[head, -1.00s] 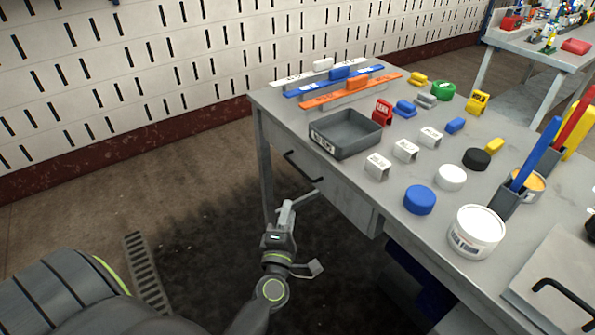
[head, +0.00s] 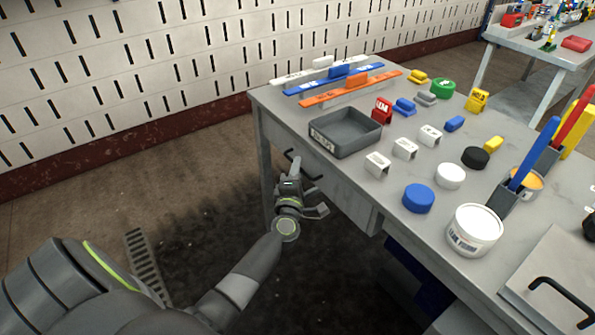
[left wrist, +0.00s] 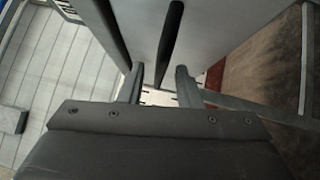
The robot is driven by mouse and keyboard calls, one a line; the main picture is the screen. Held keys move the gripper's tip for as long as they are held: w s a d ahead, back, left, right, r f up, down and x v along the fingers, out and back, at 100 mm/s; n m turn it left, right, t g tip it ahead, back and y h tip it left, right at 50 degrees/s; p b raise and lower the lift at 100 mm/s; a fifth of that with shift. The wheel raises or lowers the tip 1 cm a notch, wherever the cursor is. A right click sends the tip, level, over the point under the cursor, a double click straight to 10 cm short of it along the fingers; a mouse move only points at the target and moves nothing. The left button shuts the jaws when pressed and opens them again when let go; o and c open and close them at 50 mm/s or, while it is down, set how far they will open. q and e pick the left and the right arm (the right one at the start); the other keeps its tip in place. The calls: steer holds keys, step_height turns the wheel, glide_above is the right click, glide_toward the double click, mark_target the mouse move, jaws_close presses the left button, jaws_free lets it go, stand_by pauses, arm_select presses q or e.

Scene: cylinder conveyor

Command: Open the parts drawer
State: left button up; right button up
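The parts drawer (head: 345,196) is the grey front under the left end of the workbench, and it looks shut. Its black bar handle (head: 313,177) is partly hidden behind my left gripper (head: 294,166) in the head view. In the left wrist view the dark handle (left wrist: 171,45) runs away from the camera, lined up with the gap between the two fingers of my left gripper (left wrist: 159,80). The fingers are apart, with nothing clearly gripped; whether they touch the handle I cannot tell. My right gripper is not in view.
The workbench (head: 400,188) carries a grey tray (head: 345,146) above the drawer, coloured blocks, caps, a white tub (head: 474,230) and pen holders. A bench leg (head: 265,165) stands close to the left gripper.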

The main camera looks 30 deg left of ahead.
arm_select(q)
jaws_close()
steer(key=shift+s, duration=0.1)
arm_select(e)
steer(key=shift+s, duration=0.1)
